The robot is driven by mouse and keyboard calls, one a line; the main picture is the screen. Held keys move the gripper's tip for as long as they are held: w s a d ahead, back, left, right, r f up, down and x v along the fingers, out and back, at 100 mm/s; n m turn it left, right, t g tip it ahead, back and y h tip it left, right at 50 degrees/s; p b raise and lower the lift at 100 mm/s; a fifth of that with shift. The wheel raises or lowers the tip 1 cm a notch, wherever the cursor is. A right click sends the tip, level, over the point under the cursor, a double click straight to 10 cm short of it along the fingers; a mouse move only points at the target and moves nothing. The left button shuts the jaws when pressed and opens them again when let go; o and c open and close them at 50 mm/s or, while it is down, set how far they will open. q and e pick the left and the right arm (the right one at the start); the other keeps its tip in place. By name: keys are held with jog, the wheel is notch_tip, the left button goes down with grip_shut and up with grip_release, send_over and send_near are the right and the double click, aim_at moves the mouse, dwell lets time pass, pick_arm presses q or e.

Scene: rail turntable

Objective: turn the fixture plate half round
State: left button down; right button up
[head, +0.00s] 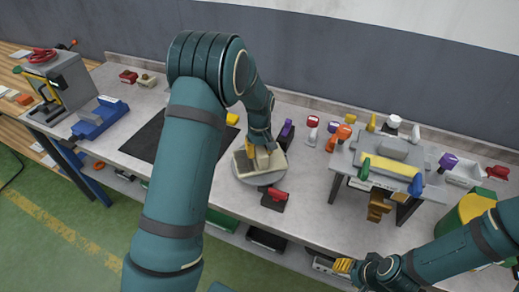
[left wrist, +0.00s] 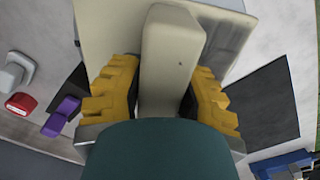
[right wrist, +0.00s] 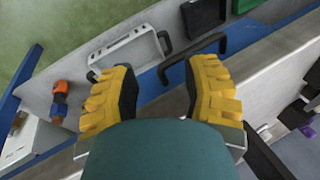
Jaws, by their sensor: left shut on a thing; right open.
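The fixture plate (head: 242,165) is a beige block-like piece on a round grey disc (head: 262,181) in the middle of the bench in the head view. A beige upright bar (left wrist: 170,60) rises from it; in the left wrist view it stands between my yellow fingers. My left gripper (head: 262,152) is shut on this bar from above, and my arm hides part of the plate's far side. My right gripper (head: 343,266) is open and empty, low by the bench's front edge. Its spread fingers show in the right wrist view (right wrist: 160,90).
A red-topped dark block (head: 275,198) and a purple-topped one (head: 287,130) stand close beside the disc. A black mat (head: 150,139) lies left of it. A raised stand (head: 392,163) with tools is on the right. A blue vise-like tool (head: 100,118) sits far left.

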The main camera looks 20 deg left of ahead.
pick_arm(q)
jog(key=n+p, duration=0.1)
jog(key=n, duration=0.4)
jog(key=shift+s+f+n+p, duration=0.1)
jog(key=shift+s+n+p, duration=0.05)
jog(key=shift+n+p, duration=1.05)
jog(key=shift+n, duration=1.4)
jog(key=c, duration=0.6)
grip_release()
